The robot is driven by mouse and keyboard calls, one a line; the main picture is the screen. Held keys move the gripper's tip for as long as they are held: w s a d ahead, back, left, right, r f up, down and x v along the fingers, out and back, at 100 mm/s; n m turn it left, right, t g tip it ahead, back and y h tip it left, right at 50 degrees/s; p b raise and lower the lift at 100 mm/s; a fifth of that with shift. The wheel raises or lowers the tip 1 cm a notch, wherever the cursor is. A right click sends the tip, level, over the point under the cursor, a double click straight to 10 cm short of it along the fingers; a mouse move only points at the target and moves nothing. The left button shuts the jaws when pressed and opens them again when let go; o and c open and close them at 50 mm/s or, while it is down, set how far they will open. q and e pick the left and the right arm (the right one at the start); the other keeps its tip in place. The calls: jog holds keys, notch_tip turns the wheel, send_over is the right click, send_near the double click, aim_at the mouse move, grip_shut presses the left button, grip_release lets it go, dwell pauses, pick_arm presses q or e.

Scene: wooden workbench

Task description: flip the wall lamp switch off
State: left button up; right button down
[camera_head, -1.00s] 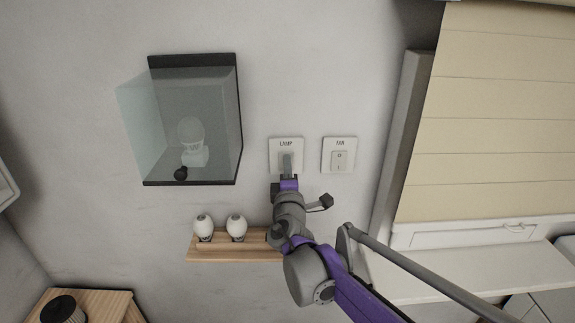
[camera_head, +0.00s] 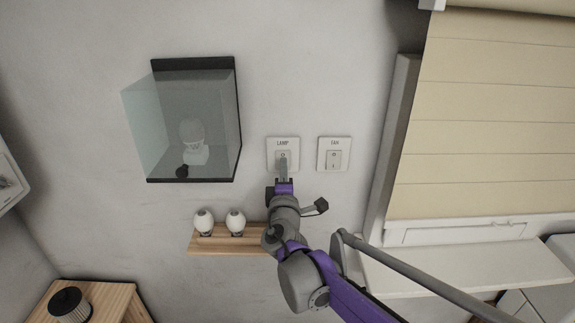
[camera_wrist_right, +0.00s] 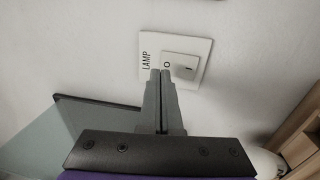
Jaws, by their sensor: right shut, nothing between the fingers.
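The lamp switch (camera_head: 283,145) is a white wall plate labelled LAMP with a rocker marked O at its top. My right gripper (camera_head: 283,168) is shut and empty, its fingertips over the lower part of the rocker in the head view. In the right wrist view the lamp switch (camera_wrist_right: 199,49) shows its O and I marks, and the shut fingertips (camera_wrist_right: 160,74) are close to the O end; I cannot tell if they touch it. The wall lamp (camera_head: 194,142) is a bulb inside a glass case and looks unlit. My left gripper is not in view.
A similar FAN switch (camera_head: 334,154) is just right of the lamp switch. A wooden shelf (camera_head: 215,246) with two white bulbs (camera_head: 204,222) is below. The glass case (camera_head: 145,130) stands out from the wall at left. A window blind (camera_head: 500,110) is at right.

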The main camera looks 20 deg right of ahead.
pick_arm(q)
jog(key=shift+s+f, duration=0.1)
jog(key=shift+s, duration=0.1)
pick_arm(e)
jog(key=s+a+r, duration=0.1)
jog(key=s+a, duration=0.1)
jog(key=s, duration=0.8)
jog(key=shift+a+r, duration=0.15)
jog(key=shift+a, duration=0.15)
jog(key=s+d+f+m+g+h, duration=0.1)
jog(key=s+d+f+m+g, duration=0.4)
jog(key=s+f, duration=0.25)
jog(key=s+d+f+m+g+h, duration=0.1)
jog(key=s+d+f+m+g, duration=0.3)
jog(key=s+d+f+m, duration=0.3)
jog(key=s+a+f+m+g+y, duration=0.1)
jog(key=s+a+f+g+y, duration=0.1)
jog(key=s+a+f+y, duration=0.1)
jog(key=s+a+f+m+g+y, duration=0.2)
jog(key=s+a+f+y, duration=0.2)
jog(key=s+a+f, duration=0.2)
notch_tip(320, 180, down, 4)
jog(key=shift+s+a+f, duration=0.15)
jog(key=shift+s+f, duration=0.1)
jog(key=shift+s, duration=0.75)
